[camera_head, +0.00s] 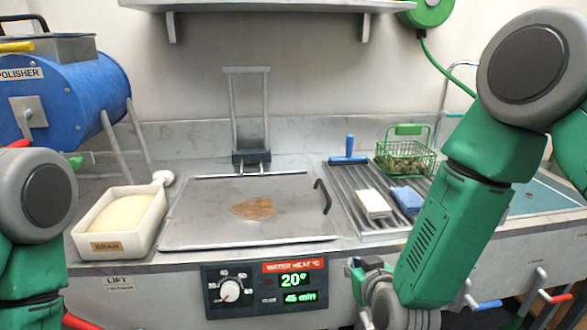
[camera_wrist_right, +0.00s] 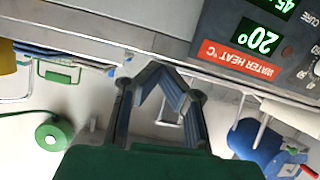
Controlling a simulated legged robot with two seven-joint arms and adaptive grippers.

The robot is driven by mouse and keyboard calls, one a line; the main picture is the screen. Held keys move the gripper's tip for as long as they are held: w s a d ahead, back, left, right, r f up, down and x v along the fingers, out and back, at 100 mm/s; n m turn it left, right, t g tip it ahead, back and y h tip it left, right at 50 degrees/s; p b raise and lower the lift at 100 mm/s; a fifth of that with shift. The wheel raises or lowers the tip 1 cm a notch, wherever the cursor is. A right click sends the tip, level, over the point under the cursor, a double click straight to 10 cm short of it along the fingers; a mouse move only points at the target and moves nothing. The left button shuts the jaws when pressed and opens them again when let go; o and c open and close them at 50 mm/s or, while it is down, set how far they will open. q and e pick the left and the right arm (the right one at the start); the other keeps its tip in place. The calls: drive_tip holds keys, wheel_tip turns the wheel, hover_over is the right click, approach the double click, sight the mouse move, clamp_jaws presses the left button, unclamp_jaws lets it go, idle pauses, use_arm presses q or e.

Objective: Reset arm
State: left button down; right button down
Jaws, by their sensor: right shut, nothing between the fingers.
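My right arm comes in from the right in the head view and reaches down in front of the counter. Its gripper (camera_head: 357,270) is just right of the water heat panel (camera_head: 265,287), partly hidden by its own wrist. In the right wrist view the fingers (camera_wrist_right: 157,70) meet at their tips with nothing between them. My left arm shows at the left edge of the head view, and its gripper is out of view. A green wire basket (camera_head: 408,150) with chestnuts stands on the ribbed drainer at the right back.
A flat metal lid (camera_head: 200,225) with a brown stain covers the counter's middle. A white bran tub (camera_head: 150,222) and blue polisher (camera_head: 75,95) stand left. White and blue blocks (camera_head: 373,203) lie on the drainer. Red and blue levers (camera_head: 555,297) stick out at lower right.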

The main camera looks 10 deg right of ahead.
drive_tip(key=s+d+f+g, duration=0.3)
drive_tip(key=s+f, duration=0.4)
drive_tip(key=s, duration=0.1)
drive_tip(key=s+d+f+g, duration=0.2)
drive_tip(key=s+f+g, duration=0.1)
drive_tip(key=s+f, duration=0.4)
drive_tip(key=s+d+f+g, duration=0.2)
drive_tip(key=s+g, duration=0.1)
drive_tip(key=s, duration=0.6)
drive_tip(key=s+d+f+g, duration=0.3)
drive_tip(key=s, duration=0.7)
drive_tip(key=shift+s+d+f+m, duration=0.2)
drive_tip(key=shift+s+m, duration=0.05)
drive_tip(key=shift+m, duration=0.15)
drive_tip(key=shift+d, duration=0.1)
